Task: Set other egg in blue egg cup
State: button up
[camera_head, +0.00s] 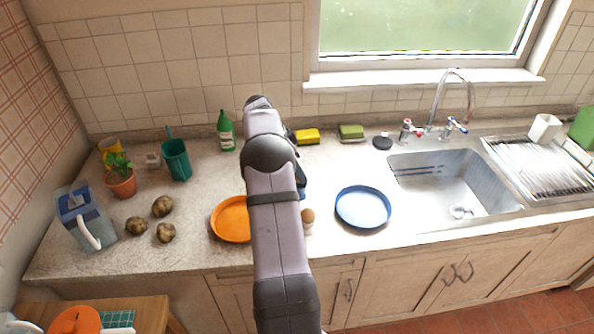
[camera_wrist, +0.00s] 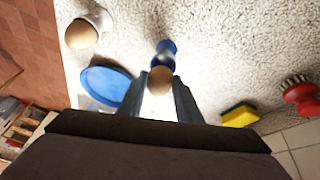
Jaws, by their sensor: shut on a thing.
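A brown egg (camera_wrist: 160,80) is between the two fingertips of my gripper (camera_wrist: 159,87), which is shut on it. The blue egg cup (camera_wrist: 166,48) shows just beyond the held egg in the wrist view. The egg overlaps the cup's near part there, and I cannot tell whether they touch. Another brown egg (camera_wrist: 82,34) sits in a white egg cup (camera_wrist: 101,17) at upper left; this egg also shows in the head view (camera_head: 307,215), just right of my arm. My arm hides the gripper and held egg in the head view.
A blue plate (camera_head: 363,207) lies right of my arm and an orange plate (camera_head: 231,219) left of it. A yellow sponge (camera_head: 307,136) lies behind, near the wall. The sink (camera_head: 455,185) is at the right. A red brush (camera_wrist: 302,96) shows in the wrist view.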

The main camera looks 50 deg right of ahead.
jog(key=shift+f+b, duration=0.65)
jog(key=shift+f, duration=0.3)
dwell(0.5)
jog(key=o, duration=0.7)
jog(key=shift+o, duration=0.2)
jog(key=b+v, duration=0.2)
jog(key=v, duration=0.5)
jog(key=shift+r, duration=0.2)
